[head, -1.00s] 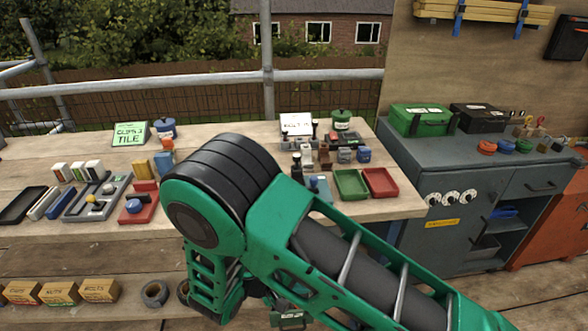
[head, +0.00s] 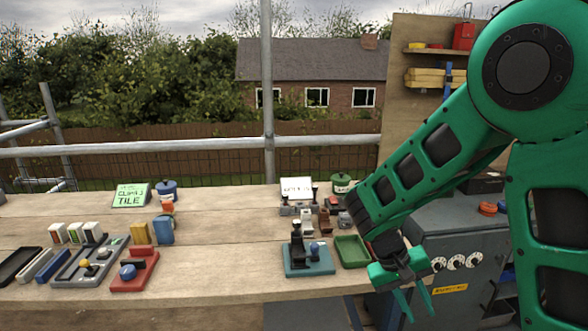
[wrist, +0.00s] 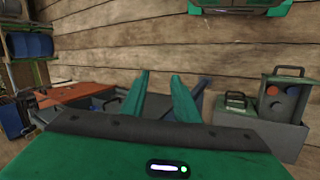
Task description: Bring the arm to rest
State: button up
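My gripper (head: 416,302) hangs at the lower right in the head view, just past the front right corner of the wooden workbench (head: 210,283). Its two green fingers point down and stand apart, with nothing visible between them. The arm rises from it to a large elbow at the upper right. In the wrist view the fingers (wrist: 160,98) also show apart and empty, with a wooden plank surface behind them.
A green tray (head: 351,251) and a teal-based device (head: 307,260) sit near the gripper's side of the bench. A grey cabinet (head: 455,275) stands behind the gripper. A red-based device (head: 135,270) and a grey tray (head: 70,273) are further left. The front middle bench is clear.

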jog(key=s+d+r+m+y, duration=0.1)
jog(key=s+d+r+y, duration=0.1)
jog(key=s, duration=0.5)
jog(key=s+d+r+m+t+y, duration=0.1)
jog(key=s+d+r+m+y, duration=0.1)
jog(key=s+d+r, duration=0.3)
jog(key=s+d+r+m+y, duration=0.2)
jog(key=s+d+r, duration=0.2)
jog(key=s, duration=0.5)
jog(key=shift+d+t, duration=0.3)
jog(key=shift+d, duration=0.3)
jog(key=shift+w+f, duration=0.3)
jog(key=shift+w, duration=0.3)
